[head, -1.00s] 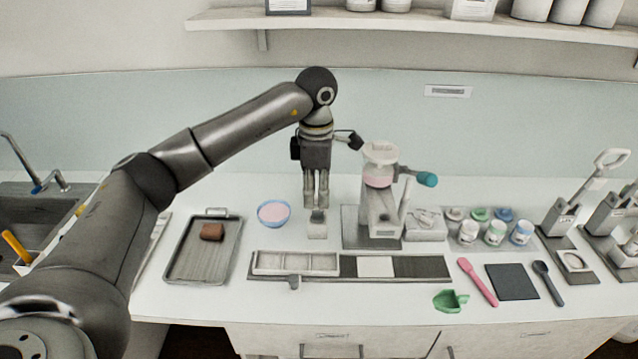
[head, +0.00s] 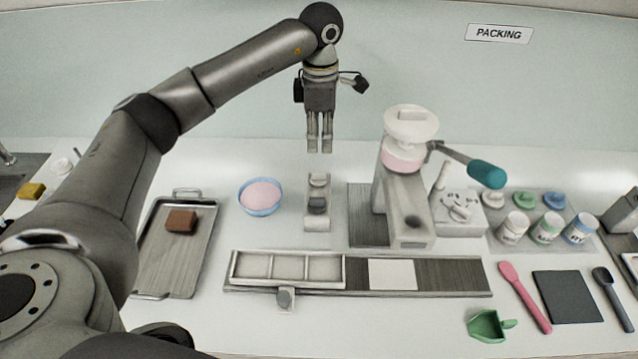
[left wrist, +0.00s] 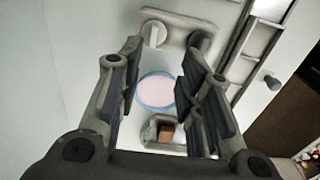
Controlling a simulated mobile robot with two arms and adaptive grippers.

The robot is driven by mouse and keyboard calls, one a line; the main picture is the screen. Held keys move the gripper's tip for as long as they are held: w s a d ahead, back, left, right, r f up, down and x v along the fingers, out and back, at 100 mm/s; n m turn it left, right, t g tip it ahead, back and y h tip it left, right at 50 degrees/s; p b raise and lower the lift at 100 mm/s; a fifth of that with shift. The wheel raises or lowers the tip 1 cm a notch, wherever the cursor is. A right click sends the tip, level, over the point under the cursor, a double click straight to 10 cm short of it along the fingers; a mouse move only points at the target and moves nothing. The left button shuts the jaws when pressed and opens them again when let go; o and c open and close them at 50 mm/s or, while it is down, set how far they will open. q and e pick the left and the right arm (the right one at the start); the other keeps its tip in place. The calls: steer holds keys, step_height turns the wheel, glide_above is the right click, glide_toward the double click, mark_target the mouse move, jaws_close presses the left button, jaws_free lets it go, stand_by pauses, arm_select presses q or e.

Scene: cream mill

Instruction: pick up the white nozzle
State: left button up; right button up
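The white nozzle (head: 318,180) sits at the back end of a small pale holder (head: 317,225) on the counter. A grey nozzle (head: 317,205) stands in front of it in the same holder. In the left wrist view the white nozzle (left wrist: 153,34) shows as a pale round piece at the top, left of the dark one (left wrist: 202,42). My left gripper (head: 320,150) points down and appears just above and behind the holder, apart from it. In the left wrist view its fingers (left wrist: 160,62) are spread with nothing between them. My right gripper is not in view.
A bowl of pink cream (head: 261,196) and a metal tray (head: 166,270) with a brown block (head: 181,221) are left of the holder. The cream mill (head: 402,190) stands close on the right. A compartment mould (head: 288,268) on a rail lies in front.

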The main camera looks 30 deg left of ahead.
arm_select(q)
steer(key=p, duration=0.2)
glide_above(319, 172)
steer(key=f, duration=0.5)
steer(key=shift+s+d+f, duration=0.15)
steer(key=shift+s+d, duration=0.05)
steer(key=shift+f, duration=0.8)
steer(key=f+p, duration=0.1)
steer(key=f, duration=0.2)
steer(key=f+p, duration=0.1)
steer(key=shift+w+a+f+p, duration=0.1)
steer(key=shift+a+f+p, duration=0.15)
steer(key=shift+a+p, duration=0.1)
steer(key=shift+d, duration=0.1)
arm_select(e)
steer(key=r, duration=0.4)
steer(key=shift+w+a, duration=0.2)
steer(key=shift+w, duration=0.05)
arm_select(q)
jaws_close()
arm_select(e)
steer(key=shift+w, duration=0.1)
